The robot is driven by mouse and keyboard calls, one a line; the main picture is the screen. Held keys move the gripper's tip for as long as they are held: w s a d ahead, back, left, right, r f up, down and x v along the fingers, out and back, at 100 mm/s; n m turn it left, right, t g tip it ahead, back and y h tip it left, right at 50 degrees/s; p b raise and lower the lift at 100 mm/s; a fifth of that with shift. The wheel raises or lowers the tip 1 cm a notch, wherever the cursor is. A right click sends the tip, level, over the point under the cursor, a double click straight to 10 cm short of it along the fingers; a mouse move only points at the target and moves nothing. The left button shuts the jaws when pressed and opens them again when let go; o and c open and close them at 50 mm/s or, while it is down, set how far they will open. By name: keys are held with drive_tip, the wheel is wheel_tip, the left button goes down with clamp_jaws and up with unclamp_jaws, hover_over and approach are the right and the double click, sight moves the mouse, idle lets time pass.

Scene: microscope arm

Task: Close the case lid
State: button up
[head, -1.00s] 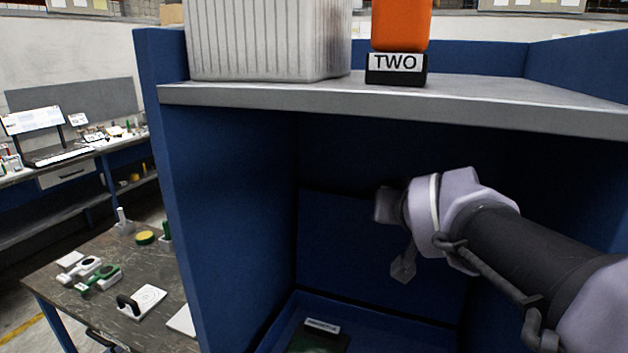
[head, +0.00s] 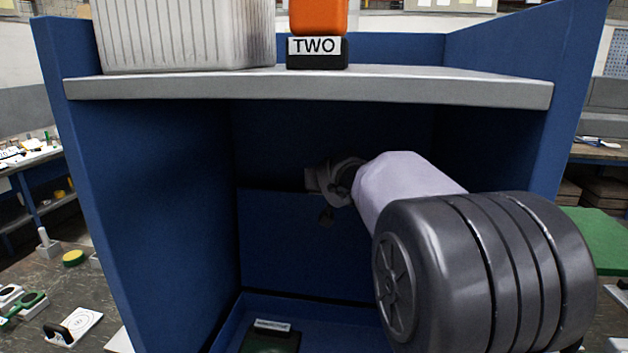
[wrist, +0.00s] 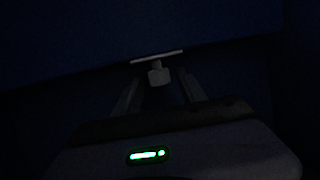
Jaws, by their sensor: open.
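The blue case (head: 225,335) sits low inside a blue cubby, and its front is cut off by the picture edge. Its blue lid (head: 290,240) stands upright at the back. My gripper (head: 326,213) is dim and small near the lid's top edge; contact cannot be told. In the dark wrist view my gripper (wrist: 157,78) has its two fingers apart. A small pale knob (wrist: 158,73) with a thin light bar above it shows between or just beyond them. I cannot tell whether the fingers touch it.
A grey shelf (head: 330,87) roofs the cubby, with a white ribbed bin (head: 185,35) and an orange object (head: 318,16) above a "TWO" label on it. A blue side wall (head: 150,190) bounds the left. A dark green item (head: 268,343) with a label lies in the case.

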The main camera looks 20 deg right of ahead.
clamp_jaws()
idle(1.4)
